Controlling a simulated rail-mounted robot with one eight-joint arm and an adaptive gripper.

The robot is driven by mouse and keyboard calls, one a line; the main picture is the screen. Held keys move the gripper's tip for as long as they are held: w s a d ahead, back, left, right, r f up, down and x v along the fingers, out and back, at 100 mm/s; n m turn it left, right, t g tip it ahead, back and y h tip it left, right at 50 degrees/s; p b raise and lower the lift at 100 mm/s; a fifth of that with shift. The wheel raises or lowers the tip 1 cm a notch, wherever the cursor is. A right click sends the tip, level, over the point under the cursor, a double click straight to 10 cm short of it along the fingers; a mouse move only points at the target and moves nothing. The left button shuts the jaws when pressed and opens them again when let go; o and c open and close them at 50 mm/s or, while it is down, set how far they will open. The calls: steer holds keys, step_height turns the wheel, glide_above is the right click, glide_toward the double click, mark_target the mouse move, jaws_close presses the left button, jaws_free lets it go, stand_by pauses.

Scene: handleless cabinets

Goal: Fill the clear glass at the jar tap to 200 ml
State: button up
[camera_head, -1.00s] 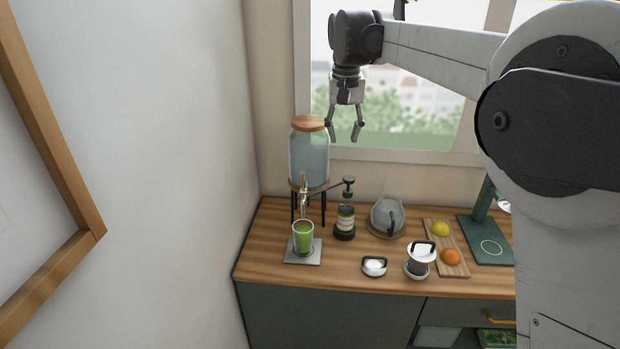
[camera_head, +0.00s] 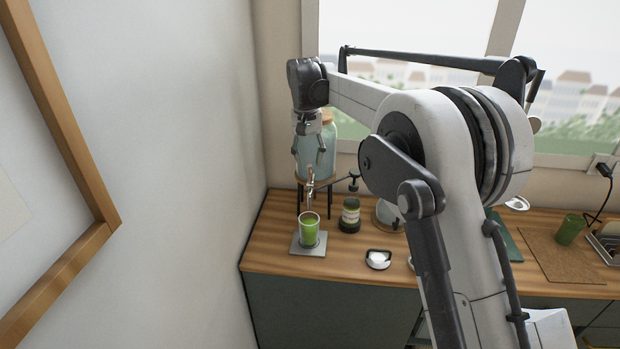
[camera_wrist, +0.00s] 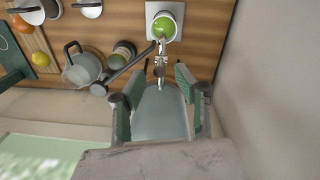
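The clear glass (camera_head: 309,231) holds green liquid and stands upright on a grey square plate (camera_head: 297,248) below the jar tap (camera_head: 310,187). In the wrist view the glass (camera_wrist: 164,28) shows from above, beyond the tap (camera_wrist: 160,62). No volume marks are readable, and I cannot tell whether liquid is flowing. The pale blue glass jar (camera_head: 327,158) sits on a dark-legged stand, its wooden lid partly hidden by my gripper. My gripper (camera_head: 309,151) is open and empty, pointing down over the jar.
A dark-lidded green jar (camera_head: 350,214) stands right of the glass, near a side arm with a dark knob (camera_head: 353,183). A small dish (camera_head: 378,259) lies at the front. A grey pitcher (camera_wrist: 82,68) is farther along. The wall (camera_head: 190,150) is close on the left.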

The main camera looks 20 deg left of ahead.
mark_target(310, 177)
step_height(310, 177, down, 7)
steer(key=shift+d+f+p, duration=0.1)
steer(key=shift+d+p, duration=0.05)
steer(key=shift+p, duration=0.2)
jaws_close()
stand_by(0.3)
